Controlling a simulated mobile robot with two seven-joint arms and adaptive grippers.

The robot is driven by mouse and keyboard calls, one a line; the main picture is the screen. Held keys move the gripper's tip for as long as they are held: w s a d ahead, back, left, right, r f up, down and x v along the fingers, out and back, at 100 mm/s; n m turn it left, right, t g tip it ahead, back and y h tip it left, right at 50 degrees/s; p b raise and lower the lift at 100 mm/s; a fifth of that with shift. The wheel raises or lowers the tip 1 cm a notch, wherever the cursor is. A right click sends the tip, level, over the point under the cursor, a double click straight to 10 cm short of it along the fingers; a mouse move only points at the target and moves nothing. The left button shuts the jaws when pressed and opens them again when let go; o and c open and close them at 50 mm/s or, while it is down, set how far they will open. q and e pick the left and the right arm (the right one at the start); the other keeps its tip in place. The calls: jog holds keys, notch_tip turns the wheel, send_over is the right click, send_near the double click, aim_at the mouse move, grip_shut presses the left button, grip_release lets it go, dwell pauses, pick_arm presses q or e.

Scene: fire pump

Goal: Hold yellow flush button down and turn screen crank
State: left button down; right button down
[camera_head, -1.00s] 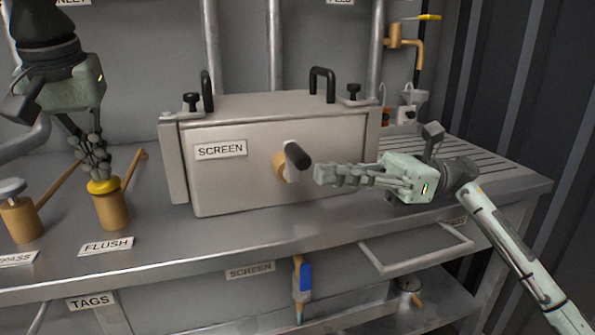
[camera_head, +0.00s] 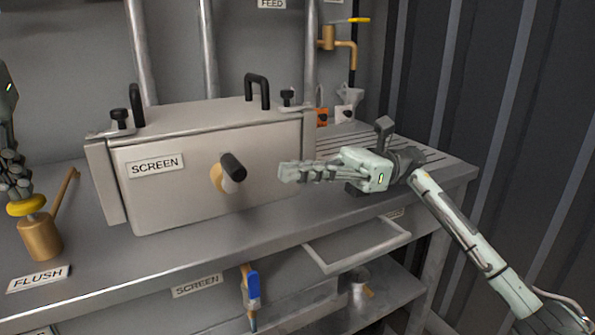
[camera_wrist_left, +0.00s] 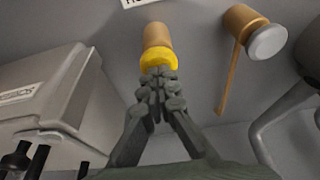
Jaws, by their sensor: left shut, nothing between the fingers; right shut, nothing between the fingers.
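The yellow flush button (camera_head: 26,205) tops a brass post (camera_head: 40,237) at the left, behind the FLUSH label (camera_head: 38,279). My left gripper (camera_head: 14,185) is shut with its fingertips at the top of the button, appearing to touch it; how far the button is pressed I cannot tell. In the left wrist view the shut fingers (camera_wrist_left: 162,85) meet the yellow button (camera_wrist_left: 158,57). The screen crank, a black handle (camera_head: 233,167) on a brass hub (camera_head: 227,180), sticks out of the grey SCREEN box (camera_head: 170,205). My right gripper (camera_head: 290,172) is shut and empty, right of the crank and apart from it.
A brass lever (camera_head: 63,190) rises beside the flush post. A frame-like handle (camera_head: 357,247) juts from the bench front below my right arm. A blue-handled valve (camera_head: 252,287) hangs below the bench. A dark corrugated wall (camera_head: 500,130) stands at the right.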

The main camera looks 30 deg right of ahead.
pick_arm(q)
jog(key=shift+r+p, duration=2.15)
jog(key=shift+r, duration=0.6)
jog(key=shift+f, duration=0.1)
